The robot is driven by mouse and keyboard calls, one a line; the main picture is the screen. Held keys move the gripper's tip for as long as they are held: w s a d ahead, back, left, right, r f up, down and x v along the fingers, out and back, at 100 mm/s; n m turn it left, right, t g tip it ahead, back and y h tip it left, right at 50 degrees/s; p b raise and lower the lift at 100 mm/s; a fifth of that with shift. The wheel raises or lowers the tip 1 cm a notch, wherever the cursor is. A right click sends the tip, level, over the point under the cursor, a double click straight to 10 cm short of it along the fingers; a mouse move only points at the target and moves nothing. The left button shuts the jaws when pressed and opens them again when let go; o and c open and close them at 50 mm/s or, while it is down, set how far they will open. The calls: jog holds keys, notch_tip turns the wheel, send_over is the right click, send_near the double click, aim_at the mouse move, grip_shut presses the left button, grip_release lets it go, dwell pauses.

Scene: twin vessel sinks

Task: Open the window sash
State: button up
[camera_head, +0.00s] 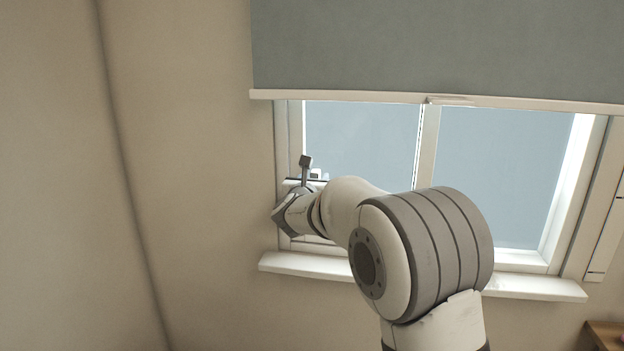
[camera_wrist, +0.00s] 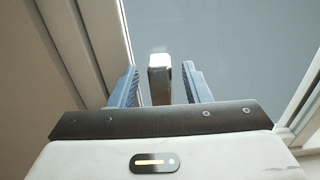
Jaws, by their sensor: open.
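The window sash (camera_head: 296,130) is a white-framed glass pane at the left of the window in the head view. Its frame also shows in the wrist view (camera_wrist: 98,30), left of the fingers. A metal handle (camera_wrist: 160,78) stands upright in the wrist view. My gripper (camera_wrist: 160,70) is open, with one blue-grey finger on each side of the handle and a visible gap to each. In the head view my arm covers the lower part of the left pane, and the fingertips and handle cannot be made out clearly. Whether the sash is ajar cannot be told.
A grey roller blind (camera_head: 430,45) covers the top of the window. A white sill (camera_head: 535,289) runs below it. The second pane (camera_head: 500,180) is on the right. Bare wall (camera_head: 190,180) lies to the left. A wooden surface (camera_head: 606,334) shows at the lower right corner.

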jog(key=shift+c, duration=0.4)
grip_shut()
